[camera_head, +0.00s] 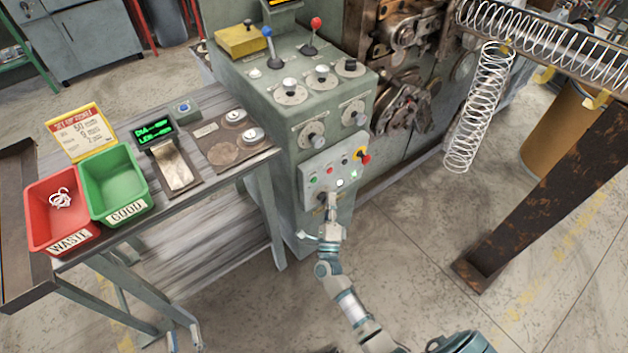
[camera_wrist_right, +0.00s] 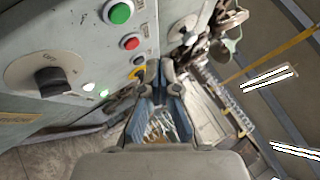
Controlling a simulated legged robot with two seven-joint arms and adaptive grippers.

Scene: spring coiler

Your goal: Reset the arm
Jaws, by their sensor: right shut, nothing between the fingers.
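My right arm comes in from the bottom in the head view. Its gripper (camera_head: 331,206) is at the lower part of the button panel (camera_head: 309,168) on the green machine cabinet, partly covering a dark knob there. In the right wrist view the gripper (camera_wrist_right: 160,82) is shut and empty, with its tips close to the panel. I cannot tell whether the fingertips touch the panel. My left gripper is not in view.
A blue-knobbed lever (camera_head: 267,33) and a red-knobbed lever (camera_head: 315,24) stand on the cabinet top. A red emergency stop (camera_head: 365,158) is on the panel. A bench (camera_head: 200,215) holds a red waste bin (camera_head: 40,205) and a green bin (camera_head: 117,180). A coiled spring (camera_head: 478,115) hangs right.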

